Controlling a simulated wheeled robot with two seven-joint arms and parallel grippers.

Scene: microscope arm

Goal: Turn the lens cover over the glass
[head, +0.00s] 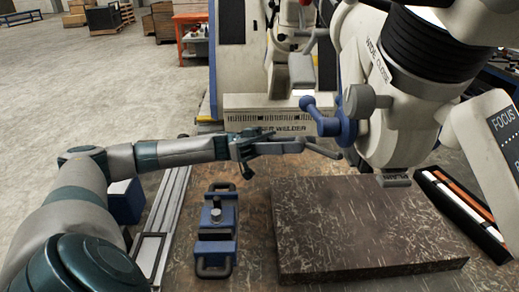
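The large cream microscope head (378,75) hangs at the upper right, marked "WIDE CLOSE". A blue part with rounded ends (326,122) sticks out from its left side, beside a grey knob (364,101). A small grey piece (395,178) is at its lower end, just above the stone slab. I cannot tell which part is the lens cover, and no glass shows clearly. My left gripper (322,149) reaches in from the left, below the blue part and left of the microscope head. It looks empty; its finger gap is unclear. My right gripper is not in view.
A thick brown stone slab (365,230) lies on the workbench under the microscope head. A blue clamp-like device (216,230) and metal rails (165,215) lie left of it. A black tray (462,208) is at right. A welder (268,112) stands behind.

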